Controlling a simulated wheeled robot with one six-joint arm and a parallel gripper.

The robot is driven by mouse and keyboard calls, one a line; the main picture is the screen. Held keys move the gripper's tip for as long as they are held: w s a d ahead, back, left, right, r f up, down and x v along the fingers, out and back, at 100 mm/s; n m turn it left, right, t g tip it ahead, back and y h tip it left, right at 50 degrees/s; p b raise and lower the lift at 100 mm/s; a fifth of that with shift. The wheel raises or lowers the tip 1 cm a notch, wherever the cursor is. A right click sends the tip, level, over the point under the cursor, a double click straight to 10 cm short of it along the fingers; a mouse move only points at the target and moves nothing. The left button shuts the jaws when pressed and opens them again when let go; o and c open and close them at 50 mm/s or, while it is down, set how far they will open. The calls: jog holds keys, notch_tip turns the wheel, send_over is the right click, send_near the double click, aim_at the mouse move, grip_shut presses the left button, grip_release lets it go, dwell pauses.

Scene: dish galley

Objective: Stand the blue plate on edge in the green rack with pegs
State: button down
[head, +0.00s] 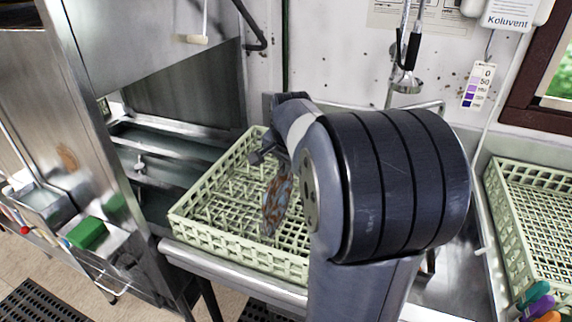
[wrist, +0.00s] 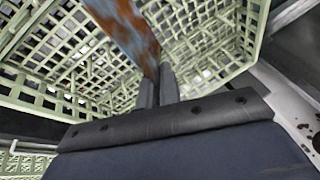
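The blue plate (head: 276,204), mottled with orange-brown patches, is over or in the pale green rack with pegs (head: 184,222). It looks steeply tilted, close to on edge. My arm hides part of it in the head view. In the wrist view the plate (wrist: 128,28) runs up from between the two dark fingers of my gripper (wrist: 158,86), which are closed on its edge. The rack also shows behind it in the wrist view (wrist: 245,50). I cannot tell whether the plate's lower edge touches the rack floor or sits between pegs.
A second pale green rack (head: 535,215) stands at the right, with coloured markers (head: 538,300) near its front. A spray hose (head: 407,80) hangs at the back wall. A steel machine (head: 150,50) and a green sponge (head: 87,233) are at the left.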

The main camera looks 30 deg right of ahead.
jog(key=c, duration=1.5)
grip_release()
jog(key=shift+c, duration=0.2)
jog(key=shift+r, duration=0.1)
jog(key=v, duration=1)
jog(key=shift+s+r, duration=0.15)
jog(key=shift+r, duration=0.1)
jog(key=x, duration=1.1)
notch_tip(320, 180, up, 3)
jog(key=shift+a+f+p, duration=0.1)
jog(key=shift+f+p, duration=0.05)
jog(key=shift+p, duration=0.9)
jog(key=shift+r+p, duration=0.5)
jog(key=shift+r, duration=0.15)
